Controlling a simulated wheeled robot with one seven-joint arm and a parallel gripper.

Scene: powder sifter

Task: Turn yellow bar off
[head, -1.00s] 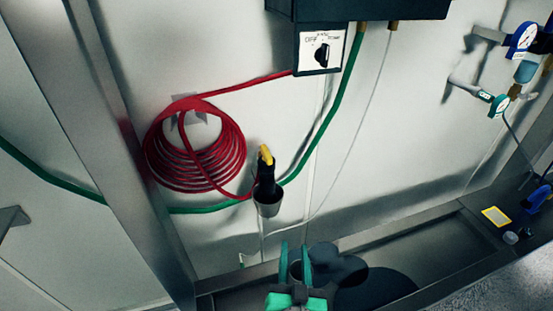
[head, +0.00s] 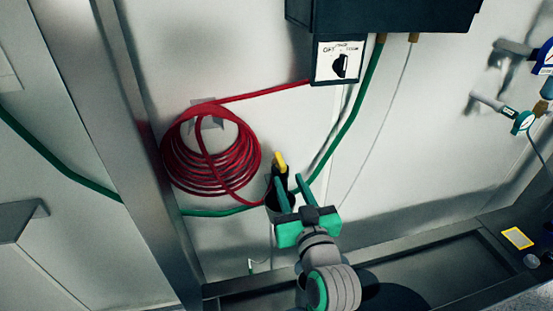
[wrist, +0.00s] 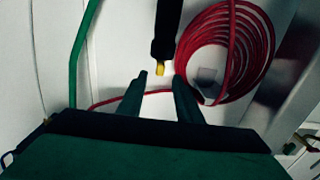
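In the wrist view the yellow bar (wrist: 160,69) shows at the end of the black handle (wrist: 165,35). My gripper (head: 291,187) is open and empty, and its fingers are beside the handle, just below the yellow bar in the picture. In the wrist view the gripper (wrist: 160,80) has its two fingertips apart, with the yellow tip between them in the picture. Contact cannot be told. The handle's lower part is partly hidden.
A red coiled hose (head: 205,150) hangs on the wall to the left. A dark box with a dial switch (head: 340,65) is above. A green hose (head: 350,115) runs down behind the handle.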

